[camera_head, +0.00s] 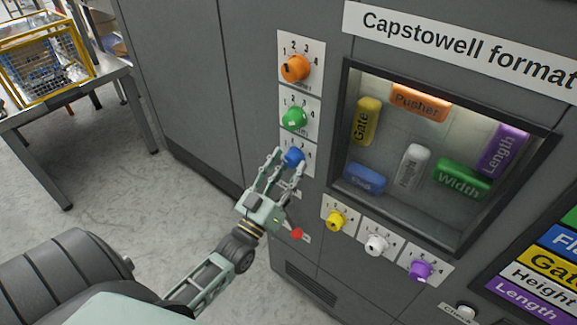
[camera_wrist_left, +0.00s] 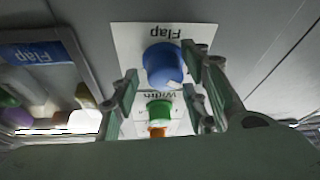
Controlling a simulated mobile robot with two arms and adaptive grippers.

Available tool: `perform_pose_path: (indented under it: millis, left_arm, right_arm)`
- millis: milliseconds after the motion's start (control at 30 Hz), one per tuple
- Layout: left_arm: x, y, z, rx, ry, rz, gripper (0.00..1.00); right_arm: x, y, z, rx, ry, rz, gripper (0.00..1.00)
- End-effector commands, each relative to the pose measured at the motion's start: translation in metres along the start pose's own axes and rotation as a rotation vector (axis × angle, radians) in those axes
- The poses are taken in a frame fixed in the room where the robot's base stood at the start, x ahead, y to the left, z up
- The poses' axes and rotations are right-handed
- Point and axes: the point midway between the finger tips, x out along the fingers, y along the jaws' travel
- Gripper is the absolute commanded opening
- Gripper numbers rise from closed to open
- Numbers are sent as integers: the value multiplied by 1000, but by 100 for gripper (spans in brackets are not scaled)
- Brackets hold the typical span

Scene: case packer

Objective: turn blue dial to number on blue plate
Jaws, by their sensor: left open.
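The blue dial (camera_head: 294,157) sits on a white numbered plate on the grey machine front, below the green and orange dials. It also shows in the left wrist view (camera_wrist_left: 163,65), on a plate lettered "Flap". My left gripper (camera_head: 284,160) is open, with its fingers on either side of the blue dial; contact cannot be told. The fingers partly hide the dial's numbers. The blue plate (camera_head: 365,179) lies behind the window at its lower left; its lettering is too small to read in the head view. In the left wrist view the blue plate (camera_wrist_left: 38,53) reads "Flap". My right gripper is not in view.
The green dial (camera_head: 294,118) and orange dial (camera_head: 296,68) are just above. The yellow dial (camera_head: 336,219), white dial (camera_head: 376,244) and purple dial (camera_head: 421,270) run below the window. A red knob (camera_head: 297,234) is below the gripper. A table (camera_head: 69,105) stands at left.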

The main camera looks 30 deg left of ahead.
Motion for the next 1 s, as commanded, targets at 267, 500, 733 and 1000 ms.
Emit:
perform_pose_path:
  millis: [267,500,733,1000]
  left_arm:
    - [0,0,1,0,-1,0,32]
    - [0,1,0,0,0,1,11]
    - [0,1,0,0,1,3,1]
    - [0,2,0,5,2,6,1]
  right_arm:
    - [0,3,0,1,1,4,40]
    - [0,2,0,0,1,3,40]
    - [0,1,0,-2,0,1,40]
    - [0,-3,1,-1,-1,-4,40]
